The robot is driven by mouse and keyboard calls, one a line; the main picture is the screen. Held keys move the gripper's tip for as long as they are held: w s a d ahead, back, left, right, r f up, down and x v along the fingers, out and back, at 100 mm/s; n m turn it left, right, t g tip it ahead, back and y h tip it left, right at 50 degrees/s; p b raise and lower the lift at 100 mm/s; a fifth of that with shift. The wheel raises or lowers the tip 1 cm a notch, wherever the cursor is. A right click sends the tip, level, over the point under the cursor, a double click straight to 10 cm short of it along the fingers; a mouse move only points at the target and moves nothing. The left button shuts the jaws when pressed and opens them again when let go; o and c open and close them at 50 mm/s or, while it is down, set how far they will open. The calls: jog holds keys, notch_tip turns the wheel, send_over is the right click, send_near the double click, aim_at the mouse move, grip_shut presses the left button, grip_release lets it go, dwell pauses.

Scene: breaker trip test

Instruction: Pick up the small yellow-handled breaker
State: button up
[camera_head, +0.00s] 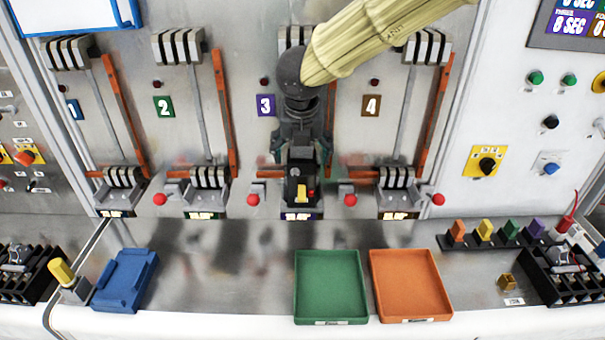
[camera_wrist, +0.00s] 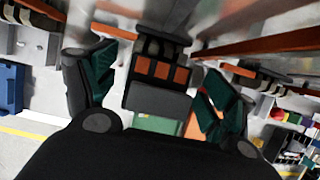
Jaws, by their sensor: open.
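A small black breaker with a yellow handle (camera_head: 301,190) and a touch of red shows at the foot of column 3, upright against the panel. My gripper (camera_head: 304,158) is directly above it in the head view, pointing down. In the wrist view my gripper (camera_wrist: 152,84) has its two dark-green fingers spread apart. A dark block with orange patches (camera_wrist: 158,82) shows between them; I cannot tell whether it is the same breaker, or whether the fingers touch it. No yellow handle is visible there.
A green tray (camera_head: 331,317) and an orange tray (camera_head: 409,316) lie on the bench, with a blue holder (camera_head: 124,281) left. Orange bars and red knobs (camera_head: 253,199) flank the columns. Several coloured pieces stand in a row (camera_head: 494,241) right. The bench between blue holder and green tray is clear.

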jog(key=shift+x, duration=0.9)
jog(key=shift+r, duration=0.1)
grip_shut()
